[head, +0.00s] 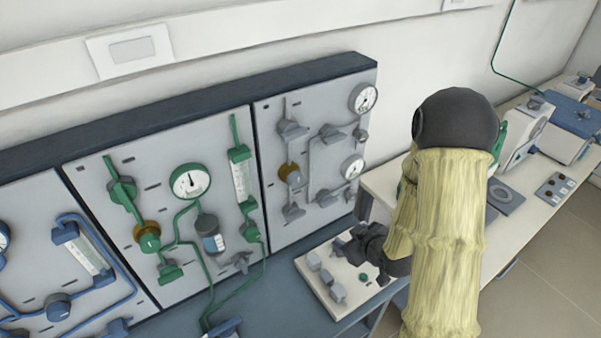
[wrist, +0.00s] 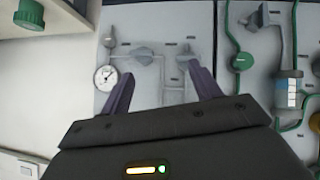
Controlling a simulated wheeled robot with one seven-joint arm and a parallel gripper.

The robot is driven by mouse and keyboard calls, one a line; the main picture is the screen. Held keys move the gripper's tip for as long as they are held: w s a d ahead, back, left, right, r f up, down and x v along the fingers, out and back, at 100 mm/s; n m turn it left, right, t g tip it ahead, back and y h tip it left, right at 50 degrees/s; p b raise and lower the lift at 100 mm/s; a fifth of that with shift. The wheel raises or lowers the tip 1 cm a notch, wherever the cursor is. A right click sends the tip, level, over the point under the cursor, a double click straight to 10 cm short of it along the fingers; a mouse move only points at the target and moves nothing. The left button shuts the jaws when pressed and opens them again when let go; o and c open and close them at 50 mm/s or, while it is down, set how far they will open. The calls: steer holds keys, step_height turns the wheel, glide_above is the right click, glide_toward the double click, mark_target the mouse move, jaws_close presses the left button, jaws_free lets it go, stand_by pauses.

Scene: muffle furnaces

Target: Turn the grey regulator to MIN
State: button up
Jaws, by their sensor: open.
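The grey regulator (head: 291,174), with a brass-coloured body and grey knob, is on the right-hand grey panel (head: 275,125) in the head view. A MIN mark is too small to read. In the wrist view, which looks upside down, the grey panel (wrist: 150,30) lies ahead; I cannot make out the regulator there, and a finger may hide it. My gripper (wrist: 158,72) is open and empty, its two dark fingers pointing towards the panel. In the head view my gripper (head: 362,246) is to the right of and below the regulator, apart from it.
Gauges (head: 363,97) and grey valves (head: 327,198) surround the regulator. The green-piped panel (head: 160,210) adjoins on the left, a blue-piped one beyond. A small board with switches (head: 325,283) lies below my gripper. Bench equipment (head: 570,112) stands at the right.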

steer(key=s+a+r+t+y+p, duration=0.2)
steer(key=a+r+t+y+p, duration=0.1)
steer(key=r+t+y+p, duration=0.2)
step_height(320, 180, up, 3)
steer(key=shift+s+a+f+t+y+p, duration=0.15)
steer(key=shift+s+a+t+y+p, duration=0.2)
steer(key=shift+p, duration=0.55)
steer(key=shift+n, duration=0.3)
steer(key=b+x, duration=0.1)
steer(key=b, duration=0.2)
steer(key=b+x, duration=0.2)
steer(key=b, duration=0.1)
steer(key=b+x, duration=0.2)
steer(key=shift+w+a+f+b, duration=0.15)
steer(key=shift+f+b, duration=0.1)
steer(key=shift+b, duration=0.15)
steer(key=shift+w+a+b, duration=0.1)
steer(key=shift+a+b, duration=0.05)
steer(key=shift+b, duration=0.65)
